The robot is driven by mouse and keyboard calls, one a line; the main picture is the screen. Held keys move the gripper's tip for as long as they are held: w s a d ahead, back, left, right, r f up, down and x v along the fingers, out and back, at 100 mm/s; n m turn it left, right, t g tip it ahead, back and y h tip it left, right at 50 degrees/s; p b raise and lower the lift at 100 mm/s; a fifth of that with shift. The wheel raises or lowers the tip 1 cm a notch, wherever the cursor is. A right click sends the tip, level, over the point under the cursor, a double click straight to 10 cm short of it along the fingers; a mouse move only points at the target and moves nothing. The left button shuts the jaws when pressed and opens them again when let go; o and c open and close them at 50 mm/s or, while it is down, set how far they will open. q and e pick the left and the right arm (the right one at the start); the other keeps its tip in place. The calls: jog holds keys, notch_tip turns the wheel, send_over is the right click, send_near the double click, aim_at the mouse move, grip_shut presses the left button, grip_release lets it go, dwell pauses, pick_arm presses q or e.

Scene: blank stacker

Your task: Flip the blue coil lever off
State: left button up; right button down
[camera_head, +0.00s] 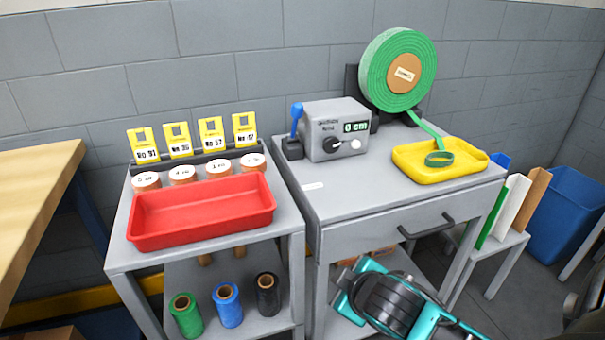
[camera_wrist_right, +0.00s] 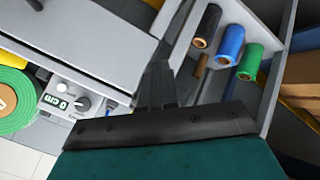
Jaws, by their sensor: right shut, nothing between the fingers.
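The blue coil lever (camera_head: 296,119) stands roughly upright from a dark base (camera_head: 292,149) on the left side of the grey control box (camera_head: 336,128), whose display reads 0 cm. The box also shows in the right wrist view (camera_wrist_right: 84,89), where I cannot clearly make out the lever. My right gripper (camera_head: 347,281) is low in front of the right cabinet, below and well apart from the lever. Its dark fingers (camera_wrist_right: 157,84) are shut and empty in the right wrist view. My left gripper is not in view.
A green coil (camera_head: 372,70) stands behind a yellow tray (camera_head: 405,167) right of the box. A red tray (camera_head: 203,237) and yellow tags (camera_head: 180,140) are on the left stand, with rolls (camera_head: 228,303) below. The cabinet handle (camera_head: 427,230) sticks out near my right arm.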

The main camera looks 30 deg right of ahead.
jog(key=w+d+r+n+t, duration=0.4)
jog(key=w+r, duration=0.3)
jog(key=r, duration=0.3)
jog(key=w+d+r+n+t+y, duration=0.1)
jog(key=w+d+r+n+t, duration=0.4)
jog(key=r, duration=0.5)
jog(key=w+n, duration=0.2)
jog(key=w, duration=0.1)
jog(key=shift+w+n, duration=0.15)
jog(key=shift+n, duration=0.15)
jog(key=shift+d+r, duration=0.1)
send_near(300, 109)
jog(key=w, duration=0.6)
jog(key=shift+w+d, duration=0.4)
